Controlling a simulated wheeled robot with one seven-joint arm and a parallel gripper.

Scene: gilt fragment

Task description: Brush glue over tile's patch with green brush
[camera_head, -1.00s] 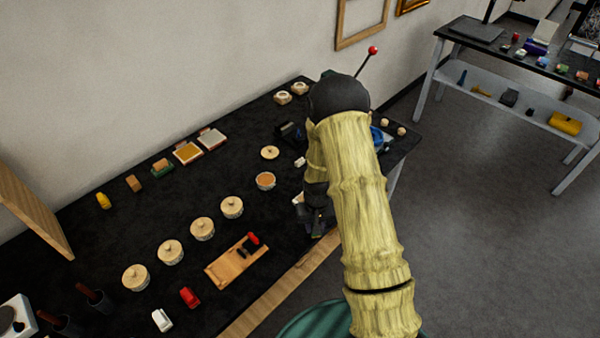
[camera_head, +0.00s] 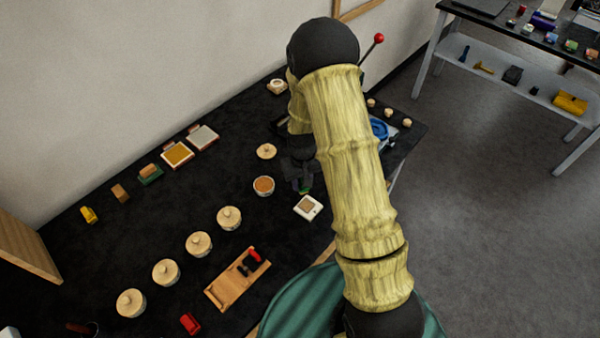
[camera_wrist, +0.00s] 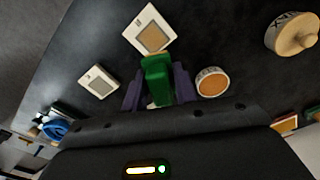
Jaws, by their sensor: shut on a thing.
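My gripper (camera_wrist: 157,92) is shut on the green brush (camera_wrist: 158,78), which points away from the wrist with its pale tip by the near edge of a white tile (camera_wrist: 136,30) with a tan patch. I cannot tell whether the tip touches the tile. In the head view this tile (camera_head: 308,207) lies flat near the table's front edge, just in front of my gripper (camera_head: 303,188). A round pot of amber glue (camera_wrist: 212,81) stands open to the right of the brush; it also shows in the head view (camera_head: 264,186). My arm hides part of the gripper there.
A second white tile (camera_wrist: 98,82) with a greyish patch lies left of the brush. A loose wooden lid (camera_head: 266,151) lies behind the glue pot. Several lidded pots (camera_head: 199,244) stand in a row, with a wooden tray (camera_head: 238,279) in front. Black tabletop between is clear.

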